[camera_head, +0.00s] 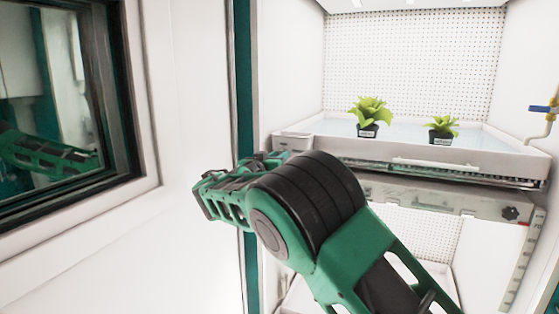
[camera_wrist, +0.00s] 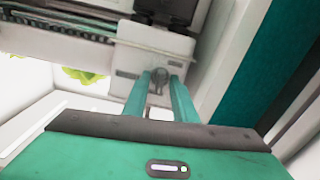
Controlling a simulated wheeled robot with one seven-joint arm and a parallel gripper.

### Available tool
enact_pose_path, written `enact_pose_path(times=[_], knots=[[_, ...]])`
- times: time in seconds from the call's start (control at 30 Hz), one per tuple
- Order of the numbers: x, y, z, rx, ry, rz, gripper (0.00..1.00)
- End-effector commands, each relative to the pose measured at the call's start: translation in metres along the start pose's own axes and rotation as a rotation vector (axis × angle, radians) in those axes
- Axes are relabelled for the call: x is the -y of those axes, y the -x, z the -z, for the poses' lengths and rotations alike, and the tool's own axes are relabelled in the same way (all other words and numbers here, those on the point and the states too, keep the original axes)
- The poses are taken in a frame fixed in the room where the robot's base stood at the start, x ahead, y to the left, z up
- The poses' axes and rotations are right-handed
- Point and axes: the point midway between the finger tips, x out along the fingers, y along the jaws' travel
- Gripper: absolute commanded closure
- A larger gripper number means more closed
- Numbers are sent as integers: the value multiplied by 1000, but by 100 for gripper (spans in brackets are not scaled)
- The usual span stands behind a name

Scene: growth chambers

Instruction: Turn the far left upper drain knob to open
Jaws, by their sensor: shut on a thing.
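In the wrist view, the two green fingers of my gripper (camera_wrist: 161,84) reach up to a small dark grey drain knob (camera_wrist: 158,74) on a pale panel. The fingers are shut on the knob, one on each side of it. The finger tips partly cover it, so its exact turn angle is hard to tell. In the head view, my arm hides this knob and the finger tips.
A white growing tray (camera_head: 420,150) with two potted plants (camera_head: 369,115) stands on the upper shelf. Another black knob (camera_head: 511,213) is at the right below it. A teal chamber edge (camera_head: 243,110) and a dark-framed window (camera_head: 110,90) are at the left.

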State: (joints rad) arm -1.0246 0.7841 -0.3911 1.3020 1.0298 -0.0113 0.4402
Motion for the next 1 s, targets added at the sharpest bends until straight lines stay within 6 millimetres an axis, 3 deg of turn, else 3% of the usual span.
enact_pose_path(times=[0.33, 0.8, 0.83, 1.0], knots=[[1, 0, -6, 10, -106, 1, 98], [1, 0, -6, 9, -118, 1, 98], [1, 0, -6, 9, -118, 1, 73], [1, 0, -4, 6, -120, 1, 72]])
